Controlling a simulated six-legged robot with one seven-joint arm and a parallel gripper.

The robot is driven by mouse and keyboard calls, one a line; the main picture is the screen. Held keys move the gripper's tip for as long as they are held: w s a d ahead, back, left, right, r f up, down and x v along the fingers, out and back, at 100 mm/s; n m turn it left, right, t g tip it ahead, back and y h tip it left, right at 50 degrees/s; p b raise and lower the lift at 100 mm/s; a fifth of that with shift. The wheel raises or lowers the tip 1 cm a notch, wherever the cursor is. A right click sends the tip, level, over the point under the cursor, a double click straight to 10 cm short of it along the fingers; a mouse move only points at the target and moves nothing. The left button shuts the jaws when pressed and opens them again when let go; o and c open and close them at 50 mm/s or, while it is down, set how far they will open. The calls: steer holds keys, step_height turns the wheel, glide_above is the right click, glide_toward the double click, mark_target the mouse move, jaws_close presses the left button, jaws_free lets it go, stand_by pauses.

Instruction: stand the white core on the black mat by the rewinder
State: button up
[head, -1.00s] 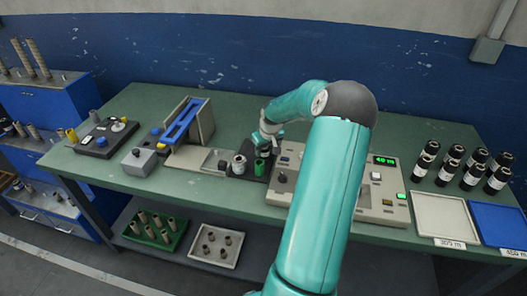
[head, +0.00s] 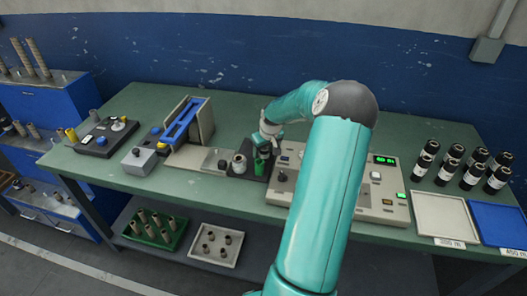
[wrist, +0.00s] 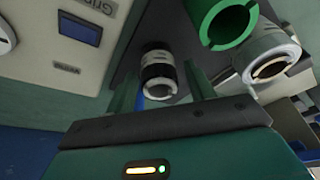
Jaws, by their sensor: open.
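My gripper (wrist: 160,72) is open, its two fingers on either side of a short white-and-black ringed cylinder (wrist: 160,78); the wrist view shows a gap at each finger. This cylinder seems to be the white core, end-on over the dark mat, though I cannot tell whether it touches the mat. The black mat (head: 250,176) lies left of the grey rewinder panel (head: 292,190). A green hollow core (head: 261,166) and a whitish roll (head: 239,165) stand on it; both show in the wrist view, green (wrist: 218,28) and whitish (wrist: 270,58). My gripper (head: 265,146) is partly hidden in the head view.
A blue-topped device (head: 185,122) and a grey box (head: 139,160) stand to the left. Several black rolls (head: 462,168), a white tray (head: 441,217) and a blue tray (head: 500,222) are at the right. Below the bench are a green rack (head: 152,230) and a pale tray (head: 218,246) of cores.

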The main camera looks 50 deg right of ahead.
steer(key=v, duration=1.2)
steer(key=w+a+r+n, duration=0.1)
steer(key=a+r, duration=0.2)
steer(key=a, duration=0.6)
steer(key=w+a+r+n+h, duration=0.15)
steer(key=a+r, duration=0.25)
steer(key=a, duration=0.5)
steer(key=w+a+r, duration=0.2)
steer(key=a+r, duration=0.1)
steer(key=a, duration=0.6)
steer(key=s+a+r+n+t+y, duration=0.1)
steer(key=s+a+r, duration=0.1)
steer(key=s+a, duration=0.5)
steer(key=s+a+r+n+t+y, duration=0.1)
steer(key=s+a, duration=0.6)
steer(key=a, duration=0.7)
steer(key=shift+s+r+y, duration=0.35)
steer(key=shift+r, duration=0.05)
steer(key=shift+a, duration=0.15)
steer(key=c, duration=0.4)
